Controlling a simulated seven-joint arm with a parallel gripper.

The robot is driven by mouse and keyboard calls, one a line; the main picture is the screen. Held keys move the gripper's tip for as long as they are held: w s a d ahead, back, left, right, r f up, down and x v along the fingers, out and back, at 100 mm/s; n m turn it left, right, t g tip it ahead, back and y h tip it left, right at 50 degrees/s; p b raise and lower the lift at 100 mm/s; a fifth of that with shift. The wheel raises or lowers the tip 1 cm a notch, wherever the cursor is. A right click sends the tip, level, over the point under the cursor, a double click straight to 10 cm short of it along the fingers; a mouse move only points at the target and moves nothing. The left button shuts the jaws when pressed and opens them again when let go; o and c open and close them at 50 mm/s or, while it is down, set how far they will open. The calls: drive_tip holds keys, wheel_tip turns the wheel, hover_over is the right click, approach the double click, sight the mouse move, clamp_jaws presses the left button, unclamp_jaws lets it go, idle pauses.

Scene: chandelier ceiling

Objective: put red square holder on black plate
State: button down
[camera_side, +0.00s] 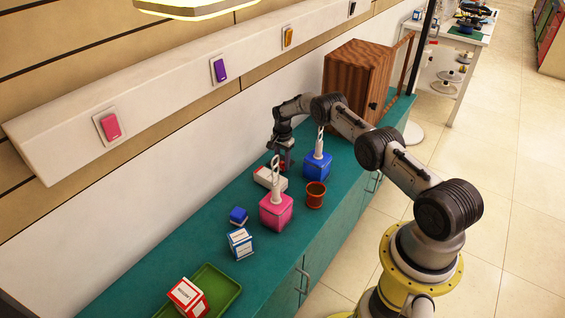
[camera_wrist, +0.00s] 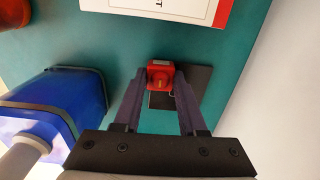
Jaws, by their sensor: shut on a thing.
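The red square holder (camera_wrist: 160,75) is a small red block with a yellowish mark on top. It sits between my fingertips in the wrist view, and a bit of red shows under the gripper in the side view (camera_side: 280,164). My gripper (camera_wrist: 161,80) is shut on it. The black plate (camera_wrist: 197,82) lies flat on the teal counter. The holder overlaps the plate's left part in the wrist view; I cannot tell whether it touches the plate. In the side view the plate is hidden or too small to make out.
Close by stand a blue box with a white handle (camera_side: 317,166), a white carton (camera_side: 270,179), a pink box (camera_side: 276,211) and a brown pot (camera_side: 316,195). A wooden cabinet (camera_side: 354,78) stands behind. A green tray (camera_side: 226,286) with a carton is at the near end.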

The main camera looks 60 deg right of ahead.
drive_tip(key=shift+c, duration=2.3)
unclamp_jaws()
drive_tip(key=shift+f, duration=0.1)
wheel_tip(320, 180, up, 13)
wheel_tip(320, 180, up, 18)
drive_tip(key=n+t, duration=0.1)
drive_tip(key=n, duration=0.4)
hover_over(282, 161)
drive_tip(key=s+a, duration=0.2)
drive_tip(key=a, duration=0.6)
drive_tip(key=s+a+r+n+t, duration=0.2)
drive_tip(key=s+a+r+n, duration=0.2)
drive_tip(key=s+a+r, duration=0.7)
drive_tip(key=s+a+r+n+t, duration=0.1)
drive_tip(key=s+a+r+n, duration=0.15)
drive_tip(key=s, duration=0.35)
drive_tip(key=s+a+r+n, duration=0.2)
drive_tip(key=s+r, duration=0.2)
drive_tip(key=s, duration=0.1)
drive_tip(key=s+a+f+n, duration=0.2)
drive_tip(key=s, duration=0.5)
drive_tip(key=s+a+f+n+t, duration=0.1)
drive_tip(key=s+a+f+n, duration=0.1)
drive_tip(key=s, duration=0.6)
drive_tip(key=shift+t, duration=0.3)
